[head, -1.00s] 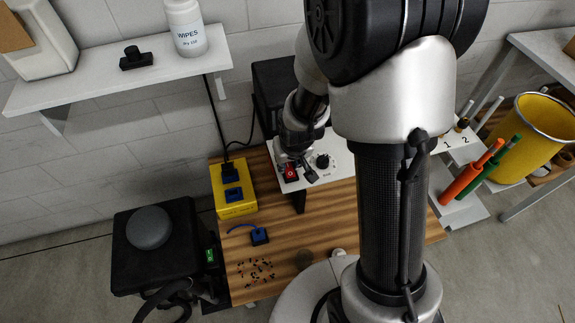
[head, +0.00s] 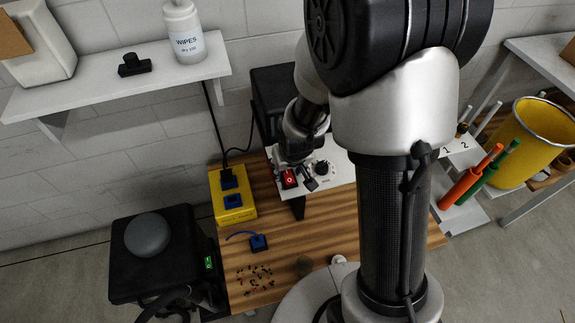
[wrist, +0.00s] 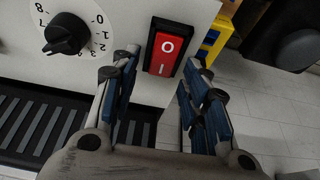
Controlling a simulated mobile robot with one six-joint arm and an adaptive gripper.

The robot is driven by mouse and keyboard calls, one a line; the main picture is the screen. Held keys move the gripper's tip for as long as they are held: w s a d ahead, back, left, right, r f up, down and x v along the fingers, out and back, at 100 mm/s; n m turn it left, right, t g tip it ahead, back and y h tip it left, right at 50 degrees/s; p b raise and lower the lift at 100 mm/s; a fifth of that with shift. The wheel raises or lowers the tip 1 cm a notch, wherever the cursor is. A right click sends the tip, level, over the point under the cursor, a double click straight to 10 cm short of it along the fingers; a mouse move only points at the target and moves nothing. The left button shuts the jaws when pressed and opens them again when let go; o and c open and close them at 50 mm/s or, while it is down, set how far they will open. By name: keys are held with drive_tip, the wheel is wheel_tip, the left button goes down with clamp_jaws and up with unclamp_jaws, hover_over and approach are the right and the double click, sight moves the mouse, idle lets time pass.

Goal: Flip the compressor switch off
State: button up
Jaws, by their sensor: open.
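A red rocker switch (wrist: 170,51) in a black frame, marked O and I, sits on a pale panel (wrist: 110,11); it also shows in the head view (head: 289,179). My gripper (wrist: 161,62) is open and empty, its two blue-padded fingers on either side of the switch's lower part in the wrist view. I cannot tell whether they touch the panel. In the head view my gripper (head: 297,172) is at the panel. A small green switch (head: 209,262) is on the black unit with a grey dome (head: 125,265) at left. No label shows which is the compressor's.
A black numbered dial (wrist: 67,33) is beside the red switch. A yellow box (head: 234,213) and a blue part (head: 259,243) are on the wooden bench (head: 290,236).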

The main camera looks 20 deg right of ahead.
drive_tip(key=v, duration=1.2)
